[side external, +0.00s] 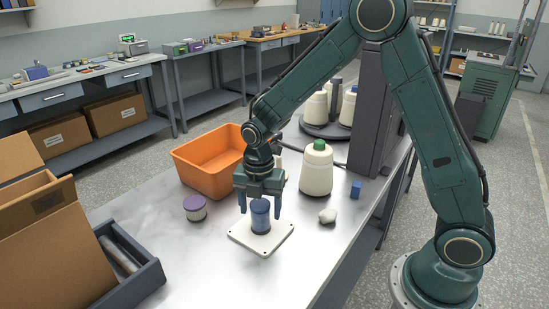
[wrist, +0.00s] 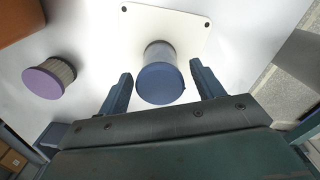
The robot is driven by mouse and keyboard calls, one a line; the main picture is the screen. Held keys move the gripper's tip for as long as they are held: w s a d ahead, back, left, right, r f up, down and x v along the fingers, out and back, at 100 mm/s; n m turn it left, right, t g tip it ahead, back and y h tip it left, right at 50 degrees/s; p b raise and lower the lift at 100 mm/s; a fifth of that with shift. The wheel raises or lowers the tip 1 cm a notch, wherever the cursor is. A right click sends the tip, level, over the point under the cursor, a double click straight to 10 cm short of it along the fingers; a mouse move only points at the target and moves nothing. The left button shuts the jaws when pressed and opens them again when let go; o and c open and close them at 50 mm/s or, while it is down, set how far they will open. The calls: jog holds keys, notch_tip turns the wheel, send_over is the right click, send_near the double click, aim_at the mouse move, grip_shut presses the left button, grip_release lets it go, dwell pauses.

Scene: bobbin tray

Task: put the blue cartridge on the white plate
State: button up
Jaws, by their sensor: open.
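The blue cartridge (side external: 260,216) stands upright on the white plate (side external: 275,243). In the wrist view, the cartridge (wrist: 159,76) shows its blue cap and pale side, with the plate (wrist: 185,28) around its base. My gripper (side external: 259,209) is directly above, pointing down, with its fingers on either side of the cartridge's upper part. In the wrist view, my gripper (wrist: 158,83) is open, with a visible gap between each finger and the cartridge. The far side of the cartridge is hidden.
A purple-capped cartridge (side external: 195,208) stands left of the plate, near the orange bin (side external: 205,172). A white cone with a green top (side external: 316,170), a small blue block (side external: 356,189) and a whitish lump (side external: 327,216) are to the right. A dark tray (side external: 146,285) is at front left.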

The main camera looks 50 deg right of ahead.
notch_tip(320, 180, up, 9)
jog(key=shift+r, duration=0.1)
dwell(0.3)
dwell(0.5)
jog(key=shift+s+r+m, duration=0.3)
jog(key=shift+r, duration=0.2)
jog(key=s+d+r+m+t, duration=0.1)
jog(key=s+r+m, duration=0.4)
jog(key=s+m, duration=0.6)
jog(key=s+d+r+m+t, duration=0.2)
jog(key=s+r+m+t, duration=0.2)
jog(key=s+m, duration=0.6)
jog(key=shift+s+r+m+t, duration=0.3)
jog(key=shift+s+r+m, duration=0.1)
jog(key=shift+s+r, duration=0.25)
